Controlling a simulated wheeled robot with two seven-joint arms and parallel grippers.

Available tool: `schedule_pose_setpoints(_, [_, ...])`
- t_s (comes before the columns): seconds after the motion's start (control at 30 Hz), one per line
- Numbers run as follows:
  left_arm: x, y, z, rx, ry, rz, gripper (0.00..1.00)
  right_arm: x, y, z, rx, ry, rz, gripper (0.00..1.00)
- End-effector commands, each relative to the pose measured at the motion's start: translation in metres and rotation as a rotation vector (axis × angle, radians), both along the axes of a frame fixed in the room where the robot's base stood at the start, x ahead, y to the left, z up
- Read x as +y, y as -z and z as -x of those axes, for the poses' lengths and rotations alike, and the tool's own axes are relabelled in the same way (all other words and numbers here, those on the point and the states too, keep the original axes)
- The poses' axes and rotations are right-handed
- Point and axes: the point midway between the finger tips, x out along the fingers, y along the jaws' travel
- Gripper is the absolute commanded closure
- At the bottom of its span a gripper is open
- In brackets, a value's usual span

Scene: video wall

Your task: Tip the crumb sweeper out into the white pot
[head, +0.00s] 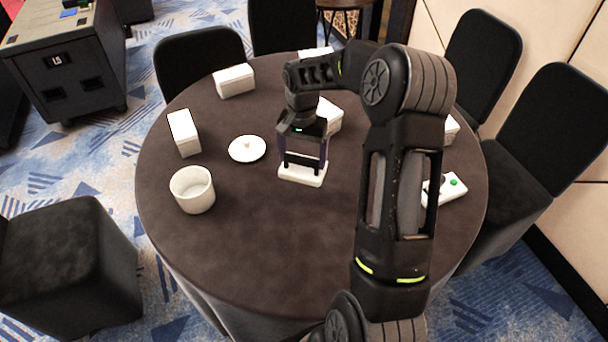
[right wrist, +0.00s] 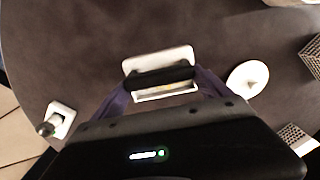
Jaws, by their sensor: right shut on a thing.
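The crumb sweeper (head: 302,177) is a white, shallow body with a black bar-shaped handle, over the middle of the round table. My right gripper (head: 303,161) is shut on its handle from above. The sweeper also shows between the fingers in the right wrist view (right wrist: 160,62); I cannot tell whether it touches the table. The white pot (head: 192,190) stands upright and open at the table's left, apart from the gripper. Its far inner wall shows, but its bottom is hidden. A white lid with a knob (head: 247,149) lies between pot and sweeper. My left gripper is not in view.
The dark round table (head: 240,245) has clear room at the front. White boxes stand at the left (head: 184,133), back (head: 235,81) and behind my gripper (head: 328,116). A white item with a green spot (head: 447,189) lies at the right. Black chairs surround the table.

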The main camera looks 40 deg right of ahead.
Motion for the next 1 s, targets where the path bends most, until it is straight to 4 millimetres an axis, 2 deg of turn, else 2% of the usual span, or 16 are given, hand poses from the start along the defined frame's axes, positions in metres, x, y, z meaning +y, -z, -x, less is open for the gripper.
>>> schedule_pose_setpoints(0.17, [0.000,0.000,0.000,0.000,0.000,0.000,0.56,0.067,-0.015,-0.025,-0.006,-0.273,-0.010,0.69])
schedule_pose_setpoints(0.3, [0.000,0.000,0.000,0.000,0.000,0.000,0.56,0.135,-0.030,-0.038,-0.008,-0.559,-0.010,0.69])
schedule_pose_setpoints(0.4, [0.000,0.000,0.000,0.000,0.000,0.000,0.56,0.179,-0.041,-0.041,-0.008,-0.749,-0.006,0.69])
schedule_pose_setpoints(0.5, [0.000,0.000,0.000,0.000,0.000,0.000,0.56,0.212,-0.049,-0.040,-0.006,-0.895,-0.001,0.69])
schedule_pose_setpoints(0.6, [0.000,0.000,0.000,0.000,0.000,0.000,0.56,0.231,-0.053,-0.039,-0.004,-0.980,0.003,0.69])
schedule_pose_setpoints(0.67, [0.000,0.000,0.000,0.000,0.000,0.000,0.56,0.236,-0.054,-0.038,-0.004,-1.005,0.004,0.69])
schedule_pose_setpoints(0.9, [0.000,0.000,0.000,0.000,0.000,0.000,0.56,0.237,-0.055,-0.038,-0.004,-1.011,0.004,0.69])
schedule_pose_setpoints(1.0, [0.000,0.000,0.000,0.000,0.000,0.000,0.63,0.237,-0.055,-0.038,-0.004,-1.010,0.004,0.69])
